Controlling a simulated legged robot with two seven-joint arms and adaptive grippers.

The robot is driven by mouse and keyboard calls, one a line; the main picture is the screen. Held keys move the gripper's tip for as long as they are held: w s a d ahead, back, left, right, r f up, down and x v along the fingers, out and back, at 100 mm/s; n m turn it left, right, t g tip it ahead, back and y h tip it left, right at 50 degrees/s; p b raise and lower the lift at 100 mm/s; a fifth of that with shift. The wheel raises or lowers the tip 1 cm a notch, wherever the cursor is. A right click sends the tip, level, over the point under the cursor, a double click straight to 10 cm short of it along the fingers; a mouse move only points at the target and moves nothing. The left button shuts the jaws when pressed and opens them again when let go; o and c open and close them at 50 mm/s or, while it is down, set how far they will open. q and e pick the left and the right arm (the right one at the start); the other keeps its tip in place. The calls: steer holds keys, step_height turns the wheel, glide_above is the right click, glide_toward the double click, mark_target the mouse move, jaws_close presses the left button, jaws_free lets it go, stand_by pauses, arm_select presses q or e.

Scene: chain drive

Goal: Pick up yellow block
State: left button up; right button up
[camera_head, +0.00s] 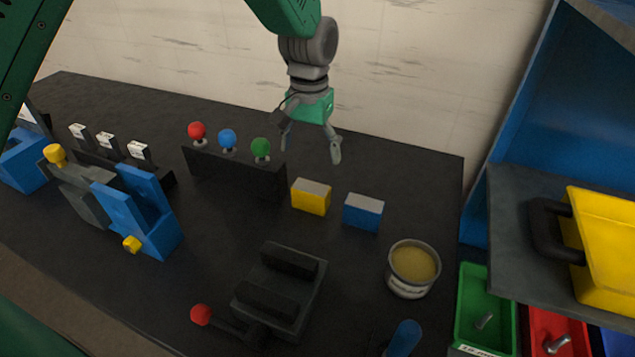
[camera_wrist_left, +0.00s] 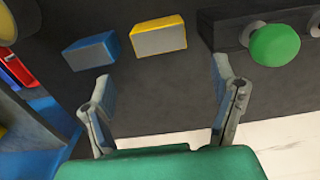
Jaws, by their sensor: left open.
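The yellow block (camera_head: 311,197), with a grey top, stands on the black table in the head view, left of a blue block (camera_head: 363,213). My left gripper (camera_head: 312,156) is open and empty, above the table on the far side of the yellow block. In the left wrist view the yellow block (camera_wrist_left: 158,37) lies beyond the open fingertips (camera_wrist_left: 162,85), roughly centred between them, with the blue block (camera_wrist_left: 91,51) to its left. The fingers are apart from both blocks. My right gripper is not in view.
A black stand with red, blue and green knobs (camera_head: 261,149) is left of the yellow block. A black lever fixture (camera_head: 281,293) and a tin (camera_head: 413,268) stand nearer. Blue clamps (camera_head: 140,212) are at left; a shelf (camera_head: 509,239) and coloured bins are at right.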

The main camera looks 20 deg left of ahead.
arm_select(q)
glide_above(308, 186)
steer(key=d, duration=0.2)
steer(key=f, duration=0.5)
steer(key=shift+w+d, duration=0.1)
steer(key=shift+d, duration=0.1)
steer(key=f, duration=0.1)
steer(key=a+f, duration=0.1)
steer(key=f, duration=0.1)
steer(key=a+f, duration=0.1)
steer(key=shift+a+f, duration=0.25)
steer(key=shift+f, duration=0.05)
steer(key=f, duration=0.1)
steer(key=d+f, duration=0.1)
steer(key=f, duration=0.1)
steer(key=shift+f, duration=0.2)
steer(key=shift+d+f, duration=0.2)
steer(key=shift+d, duration=0.15)
steer(key=shift+a, duration=0.25)
steer(key=shift+c, duration=1.2)
steer(key=shift+a, duration=0.35)
steer(key=c, duration=1.1)
steer(key=shift+c, duration=0.2)
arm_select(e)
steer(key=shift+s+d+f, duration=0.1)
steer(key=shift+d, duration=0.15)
